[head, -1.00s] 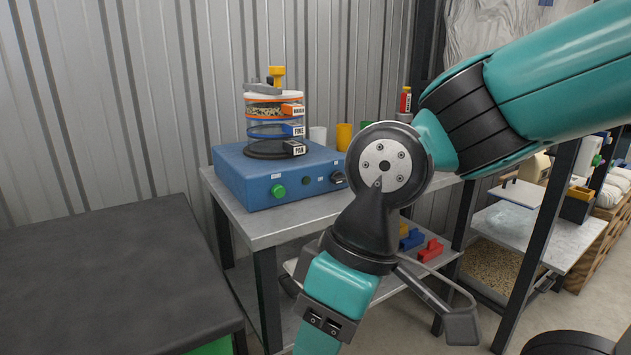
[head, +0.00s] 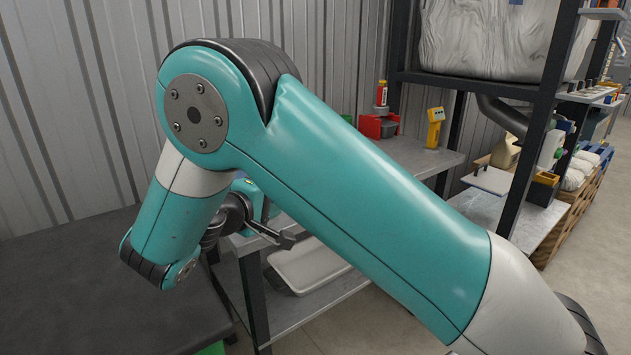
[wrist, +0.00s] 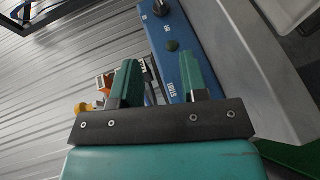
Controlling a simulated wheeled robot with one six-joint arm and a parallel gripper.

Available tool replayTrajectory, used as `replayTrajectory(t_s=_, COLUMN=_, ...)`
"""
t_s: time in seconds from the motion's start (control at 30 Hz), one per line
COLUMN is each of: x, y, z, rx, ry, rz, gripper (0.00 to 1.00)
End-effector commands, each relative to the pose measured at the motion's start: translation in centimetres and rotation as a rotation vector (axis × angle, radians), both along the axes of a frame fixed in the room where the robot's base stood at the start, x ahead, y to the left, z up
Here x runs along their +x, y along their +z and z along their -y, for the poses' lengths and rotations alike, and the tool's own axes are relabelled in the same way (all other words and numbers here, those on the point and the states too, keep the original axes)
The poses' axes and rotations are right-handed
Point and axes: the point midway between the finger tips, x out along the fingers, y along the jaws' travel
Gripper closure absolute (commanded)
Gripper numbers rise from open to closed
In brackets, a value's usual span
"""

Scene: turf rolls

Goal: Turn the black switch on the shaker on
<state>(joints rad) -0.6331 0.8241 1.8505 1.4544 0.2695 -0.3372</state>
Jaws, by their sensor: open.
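The blue shaker (wrist: 190,50) shows in the wrist view as a long blue front panel running up the picture. A black switch (wrist: 160,8) sits on that panel at the top edge of the wrist view. A dark green button (wrist: 172,45) and a START label lie nearer. My gripper (wrist: 162,72) is open and empty, its two teal fingers apart over the START end of the panel. The switch is beyond the fingertips, apart from them. In the head view my arm hides most of the shaker, its switch and my fingers.
The grey bench (wrist: 225,60) lies right of the panel. In the head view, a red bin (head: 377,126) and a yellow device (head: 434,127) stand on the bench. A dark table (head: 80,270) is at the left.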

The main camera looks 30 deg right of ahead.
Motion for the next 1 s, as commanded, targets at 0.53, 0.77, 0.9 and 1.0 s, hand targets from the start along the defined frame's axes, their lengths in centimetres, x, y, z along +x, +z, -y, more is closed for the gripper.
replayTrajectory(t_s=0.53, x=3.0, y=-1.7, z=6.9, rx=-0.003, ry=-0.008, rz=0.001, gripper=0.60)
replayTrajectory(t_s=0.77, x=5.1, y=-2.8, z=11.4, rx=-0.002, ry=-0.008, rz=0.001, gripper=0.60)
replayTrajectory(t_s=0.9, x=6.2, y=-3.3, z=13.5, rx=-0.002, ry=-0.006, rz=0.003, gripper=0.60)
replayTrajectory(t_s=1.0, x=6.7, y=-3.6, z=14.5, rx=-0.002, ry=-0.005, rz=0.000, gripper=0.60)
